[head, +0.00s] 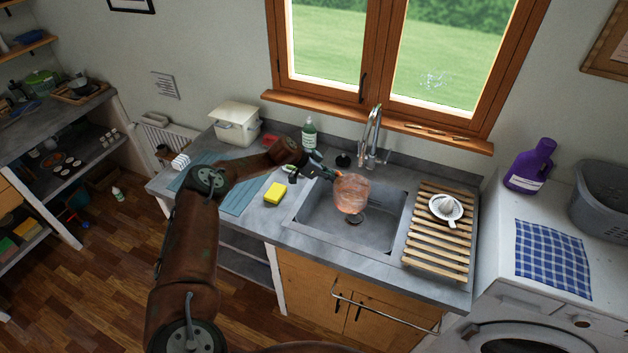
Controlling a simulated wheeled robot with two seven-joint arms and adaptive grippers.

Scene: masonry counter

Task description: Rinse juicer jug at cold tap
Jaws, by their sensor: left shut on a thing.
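The juicer jug (351,194), a see-through pinkish vessel, is held over the sink (318,226). My left gripper (334,176) is shut on the jug at its left side. The chrome tap (371,133) stands behind the sink, up and to the right of the jug. I cannot tell whether water runs from it. The jug hides part of the basin; the round drain (355,218) shows just below it. A white juicer top (446,207) lies on the slatted wooden rack (432,252) right of the sink. My right gripper is not in view.
A green soap bottle (309,135) and a small dark item (343,160) stand behind the sink. A white bin (237,126) is at the back left. A purple bottle (530,167) stands on the washing machine at right.

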